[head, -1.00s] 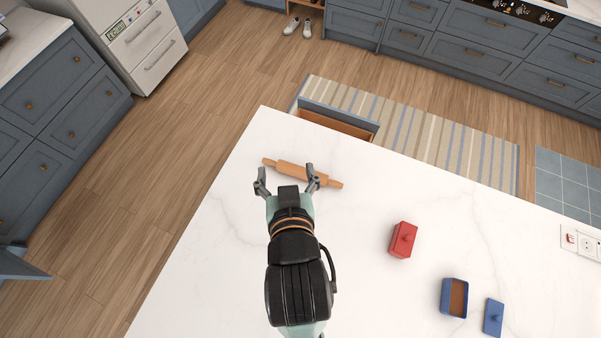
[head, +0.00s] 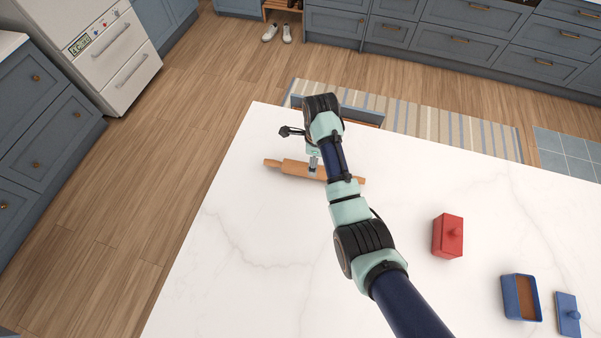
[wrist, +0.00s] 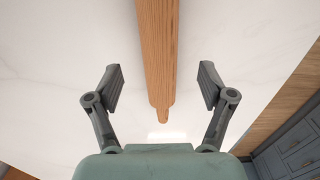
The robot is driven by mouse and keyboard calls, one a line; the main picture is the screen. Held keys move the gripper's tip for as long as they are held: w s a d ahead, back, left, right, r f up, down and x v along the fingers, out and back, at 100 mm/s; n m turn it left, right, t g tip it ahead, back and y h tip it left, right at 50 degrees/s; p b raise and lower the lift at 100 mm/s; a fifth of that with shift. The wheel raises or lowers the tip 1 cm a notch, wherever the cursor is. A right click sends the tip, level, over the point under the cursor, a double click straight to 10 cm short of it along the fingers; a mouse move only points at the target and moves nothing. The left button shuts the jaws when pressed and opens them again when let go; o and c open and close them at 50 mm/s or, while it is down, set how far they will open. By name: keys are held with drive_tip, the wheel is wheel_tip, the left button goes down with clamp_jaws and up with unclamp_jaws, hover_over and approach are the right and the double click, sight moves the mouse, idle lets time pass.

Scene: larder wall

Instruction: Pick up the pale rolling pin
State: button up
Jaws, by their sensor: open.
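The pale rolling pin (head: 292,168) lies on the white counter near its far edge, running left to right in the head view. My arm hides part of its right half. My gripper (head: 313,168) is above the pin, pointing down, just right of its middle. In the wrist view the pin (wrist: 158,50) runs lengthwise between the two spread fingers of my gripper (wrist: 160,86), with clear gaps on both sides. One pin handle shows at its lower end. The gripper is open and empty. How far the fingertips are above the counter is hard to tell.
A red lidded box (head: 447,236) stands on the counter to the right. Further right are an open blue box (head: 520,297) and a blue lid (head: 567,314). An open drawer (head: 367,115) juts out beyond the far counter edge.

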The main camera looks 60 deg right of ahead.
wheel_tip(320, 180, down, 7)
drive_tip(key=shift+f+b, duration=0.1)
drive_tip(key=shift+b, duration=0.45)
clamp_jaws()
idle(0.3)
wheel_tip(320, 180, up, 20)
drive_tip(key=p, duration=0.8)
